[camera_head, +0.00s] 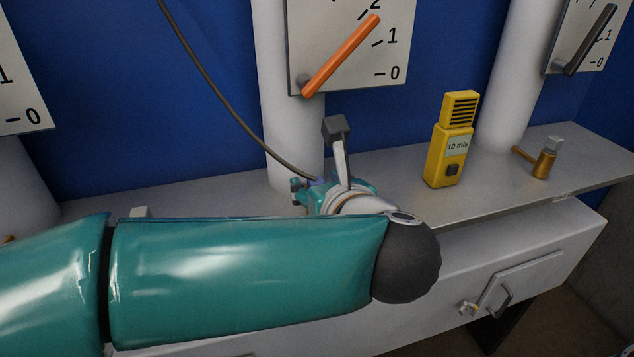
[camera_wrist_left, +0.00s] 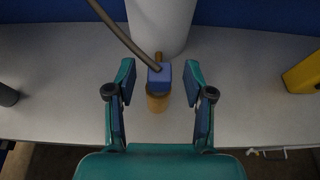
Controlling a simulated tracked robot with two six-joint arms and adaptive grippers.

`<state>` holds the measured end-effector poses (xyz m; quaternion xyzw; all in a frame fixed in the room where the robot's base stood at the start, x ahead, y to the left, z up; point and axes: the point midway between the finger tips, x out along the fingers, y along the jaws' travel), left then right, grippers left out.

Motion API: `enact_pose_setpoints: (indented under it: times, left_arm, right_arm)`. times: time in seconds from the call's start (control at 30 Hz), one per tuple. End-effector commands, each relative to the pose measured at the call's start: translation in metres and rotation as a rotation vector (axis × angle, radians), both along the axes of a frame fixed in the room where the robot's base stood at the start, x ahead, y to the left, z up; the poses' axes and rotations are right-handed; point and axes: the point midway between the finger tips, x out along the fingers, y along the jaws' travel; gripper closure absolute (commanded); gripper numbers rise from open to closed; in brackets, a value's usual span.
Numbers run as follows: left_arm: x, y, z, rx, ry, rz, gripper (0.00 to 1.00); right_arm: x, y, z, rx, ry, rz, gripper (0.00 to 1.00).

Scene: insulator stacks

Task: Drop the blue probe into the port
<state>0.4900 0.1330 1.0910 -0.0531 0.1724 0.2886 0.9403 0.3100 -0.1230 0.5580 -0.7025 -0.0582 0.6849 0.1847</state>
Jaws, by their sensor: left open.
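The blue probe (camera_wrist_left: 159,76) hangs on a grey cable and shows between my left gripper's fingers in the left wrist view. A brass port (camera_wrist_left: 158,102) shows directly below it in the picture, partly covered by the probe; I cannot tell how deep the probe sits in it. My left gripper (camera_wrist_left: 160,85) is open, with a finger on each side of the probe and a gap to both. In the head view the left gripper (camera_head: 308,192) is at the base of the middle white column, where it mostly hides the probe and port. My right gripper is not in view.
A yellow meter (camera_head: 450,142) marked 10 m/s stands on the grey shelf (camera_head: 400,187), right of the gripper. Further right is another brass fitting (camera_head: 543,163) with a grey cap. White columns (camera_head: 283,70) and dial plates stand behind. The cable (camera_head: 205,75) loops down from above.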

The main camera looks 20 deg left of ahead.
Motion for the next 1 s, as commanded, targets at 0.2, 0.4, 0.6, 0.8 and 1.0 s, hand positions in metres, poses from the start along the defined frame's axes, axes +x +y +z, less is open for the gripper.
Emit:
enact_pose_setpoints:
  times: [0.2, 0.4, 0.6, 0.8, 1.0]
  left_arm:
    - [-0.029, -0.021, 0.014, -0.001, -0.004, -0.005, 0.47]
    - [-0.061, -0.042, 0.028, 0.000, -0.002, -0.004, 0.47]
    - [-0.080, -0.055, 0.036, 0.001, -0.001, -0.002, 0.47]
    - [-0.085, -0.057, 0.038, 0.002, 0.000, 0.001, 0.47]
    - [-0.085, -0.057, 0.038, 0.002, 0.000, 0.001, 0.47]
  right_arm:
    - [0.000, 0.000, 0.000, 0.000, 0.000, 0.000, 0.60]
    - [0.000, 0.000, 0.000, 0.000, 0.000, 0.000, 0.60]
    - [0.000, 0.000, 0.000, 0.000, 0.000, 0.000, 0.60]
    - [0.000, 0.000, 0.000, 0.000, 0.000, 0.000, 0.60]
    - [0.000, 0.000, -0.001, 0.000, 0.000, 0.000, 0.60]
